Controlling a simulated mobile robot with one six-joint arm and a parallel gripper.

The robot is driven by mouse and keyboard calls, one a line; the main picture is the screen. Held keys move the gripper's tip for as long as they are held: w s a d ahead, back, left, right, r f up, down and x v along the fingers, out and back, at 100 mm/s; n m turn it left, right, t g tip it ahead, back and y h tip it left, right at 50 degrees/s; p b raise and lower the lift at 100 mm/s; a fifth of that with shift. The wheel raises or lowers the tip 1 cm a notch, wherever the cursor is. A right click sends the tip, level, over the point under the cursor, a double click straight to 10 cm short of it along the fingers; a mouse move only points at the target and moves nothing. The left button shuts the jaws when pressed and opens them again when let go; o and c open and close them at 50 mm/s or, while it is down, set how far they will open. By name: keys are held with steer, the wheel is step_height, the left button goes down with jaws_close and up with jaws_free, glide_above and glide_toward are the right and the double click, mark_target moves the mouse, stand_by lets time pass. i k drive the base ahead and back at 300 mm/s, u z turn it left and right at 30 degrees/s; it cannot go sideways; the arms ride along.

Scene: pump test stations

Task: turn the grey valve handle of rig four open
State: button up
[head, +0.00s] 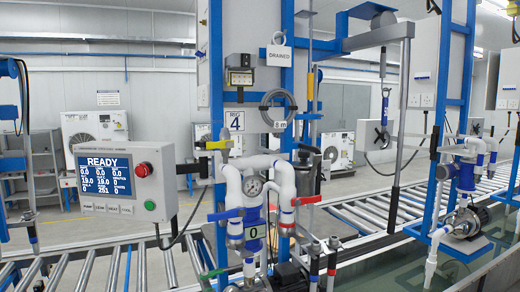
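Rig four stands in the middle, marked by a white "4" label (237,121) on its blue frame. A green handle (213,274) sits low on the left. A dark fitting (306,153) stands behind the right pipe. I cannot clearly pick out a grey valve handle or tell its position. My gripper is not in view.
A control box (125,182) reading "READY" juts out left of the rig. A "DRAINED" tag (279,56) hangs above. A long grey bar (401,120) with a black lower end hangs to the right. Roller conveyor (140,270) runs behind; another rig (465,175) stands right.

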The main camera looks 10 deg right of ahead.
mark_target(261, 151)
steer(key=u, duration=2.75)
steer(key=k, duration=1.2)
steer(key=z, duration=1.75)
steer(key=i, duration=1)
steer(key=u, duration=0.05)
